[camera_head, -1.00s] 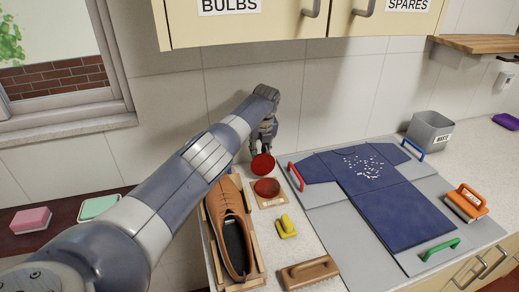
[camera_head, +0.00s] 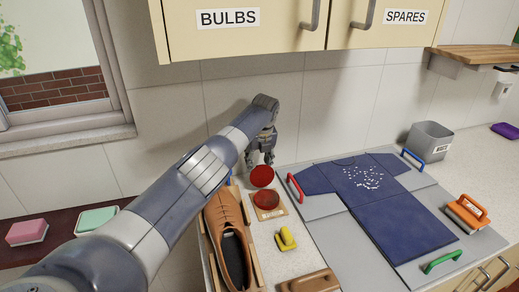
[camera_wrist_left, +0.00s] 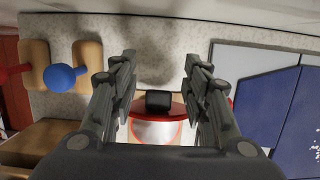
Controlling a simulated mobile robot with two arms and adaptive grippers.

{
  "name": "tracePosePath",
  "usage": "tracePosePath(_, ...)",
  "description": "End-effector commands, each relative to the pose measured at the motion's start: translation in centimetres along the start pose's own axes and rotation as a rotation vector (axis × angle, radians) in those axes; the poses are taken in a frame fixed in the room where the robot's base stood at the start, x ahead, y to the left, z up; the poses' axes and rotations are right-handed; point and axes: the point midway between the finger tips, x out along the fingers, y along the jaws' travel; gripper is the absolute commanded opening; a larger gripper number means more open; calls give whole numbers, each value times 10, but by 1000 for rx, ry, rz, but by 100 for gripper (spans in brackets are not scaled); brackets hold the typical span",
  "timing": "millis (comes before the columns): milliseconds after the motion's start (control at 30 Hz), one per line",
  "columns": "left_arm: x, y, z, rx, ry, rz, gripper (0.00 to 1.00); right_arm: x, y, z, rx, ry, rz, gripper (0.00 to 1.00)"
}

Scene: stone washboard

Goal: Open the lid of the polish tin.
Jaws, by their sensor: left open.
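The polish tin (camera_head: 267,199) is a round red tin on a small tan mat, beside the brown shoe. Its red lid (camera_head: 262,176) stands raised at the tin's far edge, so the tin is open. My left gripper (camera_head: 261,162) is just behind and above the lid, fingers pointing down, spread and empty. In the left wrist view, my open fingers (camera_wrist_left: 160,90) stand either side of a small black block (camera_wrist_left: 158,100) at the lid's red edge (camera_wrist_left: 176,111). No finger clearly touches it. My right gripper is not in view.
A brown shoe (camera_head: 229,240) in a wooden tray is left of the tin. A yellow-handled tool (camera_head: 286,238) lies in front. A folding board with a blue shirt (camera_head: 405,217) is at right. Blue-knobbed (camera_wrist_left: 62,77) and red-knobbed wooden pieces show in the left wrist view.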

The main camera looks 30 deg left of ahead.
Motion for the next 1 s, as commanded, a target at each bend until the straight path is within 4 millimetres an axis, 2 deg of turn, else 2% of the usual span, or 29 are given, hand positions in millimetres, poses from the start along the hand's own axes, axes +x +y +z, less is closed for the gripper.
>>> tracePosePath(167,-22,1,1,0,-3,-1,43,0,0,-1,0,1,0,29)
tracePosePath(400,-73,1,2,-1,-2,0,43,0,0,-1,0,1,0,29)
tracePosePath(500,-89,1,2,-1,-1,1,43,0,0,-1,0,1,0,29)
tracePosePath(700,-104,2,1,-2,2,4,43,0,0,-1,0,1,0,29)
tracePosePath(1000,-106,2,1,-2,2,4,43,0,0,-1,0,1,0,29)
